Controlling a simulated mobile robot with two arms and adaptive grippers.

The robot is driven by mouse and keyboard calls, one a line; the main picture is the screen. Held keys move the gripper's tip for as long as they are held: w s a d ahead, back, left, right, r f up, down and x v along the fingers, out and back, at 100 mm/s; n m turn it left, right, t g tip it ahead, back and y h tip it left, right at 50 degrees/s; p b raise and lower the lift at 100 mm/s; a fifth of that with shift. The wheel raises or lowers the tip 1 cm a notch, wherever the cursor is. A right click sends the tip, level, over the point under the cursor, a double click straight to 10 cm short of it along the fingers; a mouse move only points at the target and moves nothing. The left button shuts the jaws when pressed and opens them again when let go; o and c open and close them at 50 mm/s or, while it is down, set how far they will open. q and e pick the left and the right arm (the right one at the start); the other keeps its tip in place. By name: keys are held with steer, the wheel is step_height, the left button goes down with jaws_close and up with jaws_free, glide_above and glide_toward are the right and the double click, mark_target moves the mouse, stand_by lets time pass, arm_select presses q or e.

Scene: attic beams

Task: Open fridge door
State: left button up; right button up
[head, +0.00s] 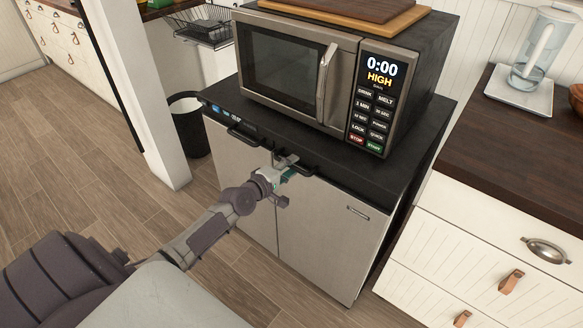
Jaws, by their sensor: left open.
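A low unit with grey front doors and a dark top (425,150) stands under the microwave; it looks like the fridge. Its right door (325,240) is shut and carries a small silver badge or pull at upper right. Its left door (243,185) is also shut, with a black bar handle (242,136) near its top. Another dark handle (312,170) sits at the top of the right door. My left gripper (287,178) is open at the upper edge, close to this handle and the seam between the doors. I cannot tell whether it touches. My right gripper is not in view.
A microwave (290,65) with wooden boards (340,12) on it stands on the unit. White drawers (490,240) under a dark counter stand close on the right. A white post (145,80) and a black bin (188,125) stand left. Wooden floor (70,190) is clear at left.

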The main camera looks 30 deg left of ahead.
arm_select(q)
steer(key=shift+w+f, duration=0.1)
steer(key=shift+w, duration=0.3)
jaws_close()
